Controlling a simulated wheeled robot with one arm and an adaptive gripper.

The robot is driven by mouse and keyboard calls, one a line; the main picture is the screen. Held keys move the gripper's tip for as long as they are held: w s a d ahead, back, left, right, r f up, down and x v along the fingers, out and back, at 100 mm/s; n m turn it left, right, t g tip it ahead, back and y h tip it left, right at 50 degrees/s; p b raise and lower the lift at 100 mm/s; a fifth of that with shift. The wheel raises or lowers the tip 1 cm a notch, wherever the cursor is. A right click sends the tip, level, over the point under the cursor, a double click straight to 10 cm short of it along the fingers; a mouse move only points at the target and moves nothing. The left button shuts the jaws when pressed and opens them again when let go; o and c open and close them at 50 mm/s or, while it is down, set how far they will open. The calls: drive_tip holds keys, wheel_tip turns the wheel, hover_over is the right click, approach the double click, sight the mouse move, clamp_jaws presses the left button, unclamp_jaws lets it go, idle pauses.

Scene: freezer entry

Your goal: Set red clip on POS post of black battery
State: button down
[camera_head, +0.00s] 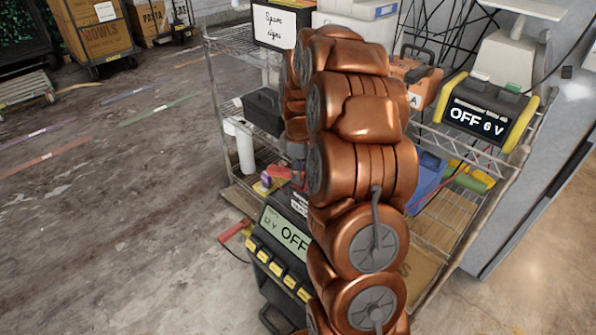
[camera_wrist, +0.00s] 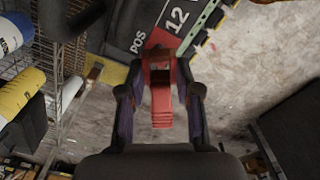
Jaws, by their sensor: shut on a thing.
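In the wrist view, my gripper (camera_wrist: 161,88) is shut on the red clip (camera_wrist: 161,108), which sits between the two dark fingers. The black battery (camera_wrist: 150,22) is at the top of that view, with white "POS" and "12" lettering. A red patch beside "POS" lies just beyond the clip's front end; I cannot tell whether it is the post or part of the clip, or whether they touch. In the head view, my copper arm hides most of the gripper and clip. A dark part with white lettering shows left of the arm.
A charger (camera_head: 281,240) reading "12 V OFF" stands low, with a red object (camera_head: 234,231) beside it. A wire rack (camera_head: 448,150) carries a second charger (camera_head: 488,112) reading "OFF 6 V" and an orange battery (camera_head: 423,84). The floor at left is mostly clear.

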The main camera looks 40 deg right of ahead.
drive_tip(key=shift+f+b, duration=0.35)
drive_tip(key=shift+f, duration=1.05)
drive_tip(key=c, duration=0.7)
unclamp_jaws()
wheel_tip(320, 180, up, 12)
drive_tip(key=shift+r, duration=0.1)
idle(0.8)
